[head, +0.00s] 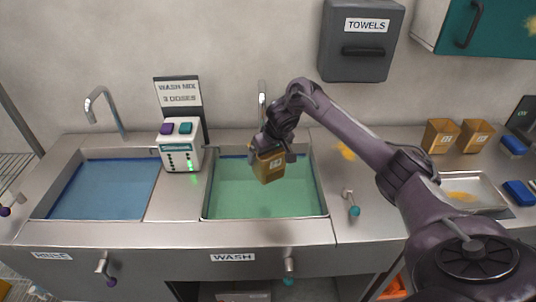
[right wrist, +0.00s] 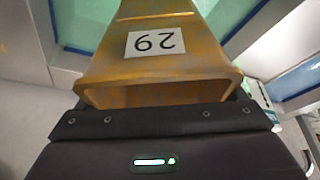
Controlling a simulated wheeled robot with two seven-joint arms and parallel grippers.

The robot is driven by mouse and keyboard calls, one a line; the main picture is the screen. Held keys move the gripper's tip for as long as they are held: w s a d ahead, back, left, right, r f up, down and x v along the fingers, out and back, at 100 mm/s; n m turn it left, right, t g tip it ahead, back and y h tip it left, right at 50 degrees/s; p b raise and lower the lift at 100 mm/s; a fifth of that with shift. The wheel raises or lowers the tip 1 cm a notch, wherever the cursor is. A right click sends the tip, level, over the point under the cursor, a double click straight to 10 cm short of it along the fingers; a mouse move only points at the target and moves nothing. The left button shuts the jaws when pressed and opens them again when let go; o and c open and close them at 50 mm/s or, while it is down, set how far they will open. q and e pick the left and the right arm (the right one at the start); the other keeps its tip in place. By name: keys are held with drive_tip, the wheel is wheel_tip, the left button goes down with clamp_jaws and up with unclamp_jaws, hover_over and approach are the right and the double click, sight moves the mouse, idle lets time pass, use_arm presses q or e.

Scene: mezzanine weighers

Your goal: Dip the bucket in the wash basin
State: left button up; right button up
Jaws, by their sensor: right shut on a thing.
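The wash basin (head: 225,200) is the right-hand sink, filled with green liquid, with a WASH label on the counter front below it. My right gripper (head: 270,152) is over the back part of this basin, shut on a tan-yellow bucket (head: 268,170). The bucket hangs below the fingers, within the basin's outline; I cannot tell whether its bottom touches the liquid. In the right wrist view the bucket (right wrist: 165,65) fills the middle, with a white number label on its side and green liquid beyond. My left gripper is not in view.
The left sink holds blue liquid (head: 105,190). A white dispenser (head: 180,147) stands between the sinks, and a tap (head: 262,105) rises behind the wash basin. Two more tan buckets (head: 440,136), a tray (head: 475,190) and blue sponges (head: 518,192) are at right.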

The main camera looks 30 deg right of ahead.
sight(268, 182)
drive_tip(key=shift+f+b, duration=2.55)
drive_tip(key=shift+b, duration=0.1)
wheel_tip(268, 182, down, 19)
drive_tip(key=b, duration=0.8)
drive_tip(key=shift+f, duration=0.2)
idle(0.5)
drive_tip(key=shift+r, duration=0.1)
wheel_tip(268, 182, up, 21)
drive_tip(key=p, duration=2.2)
drive_tip(key=shift+p, duration=0.35)
drive_tip(key=shift+r, duration=1.05)
